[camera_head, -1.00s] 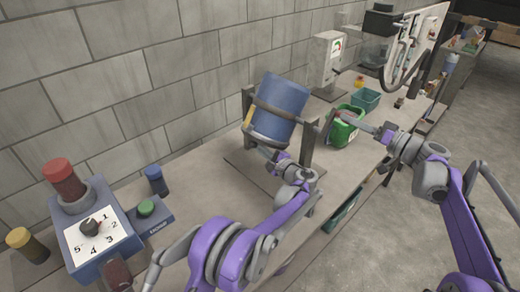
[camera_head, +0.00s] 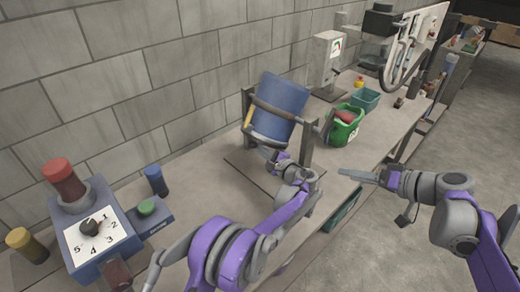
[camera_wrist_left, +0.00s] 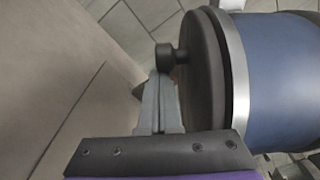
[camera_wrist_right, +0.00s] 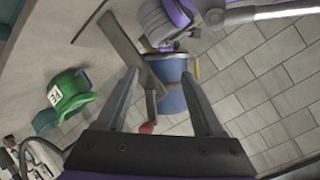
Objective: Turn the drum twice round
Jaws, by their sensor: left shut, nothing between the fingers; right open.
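The blue drum (camera_head: 279,105) sits tilted in a stand, with a ring around it. In the left wrist view the drum (camera_wrist_left: 275,75) shows a dark end lid (camera_wrist_left: 207,75) with a round black knob (camera_wrist_left: 166,57). My left gripper (camera_head: 266,153) is below the drum's lower end. In the left wrist view its fingers (camera_wrist_left: 160,90) are shut and empty, close to the knob; contact is unclear. A crank with a red handle (camera_head: 345,117) is on the stand's right side. My right gripper (camera_head: 342,173) is open and empty, clear of the crank (camera_wrist_right: 148,127).
A green container (camera_head: 343,134) stands behind the crank, with a teal bin (camera_head: 366,99) beyond. A blue control box with a numbered dial (camera_head: 90,228) and a green button (camera_head: 146,207) are at the left.

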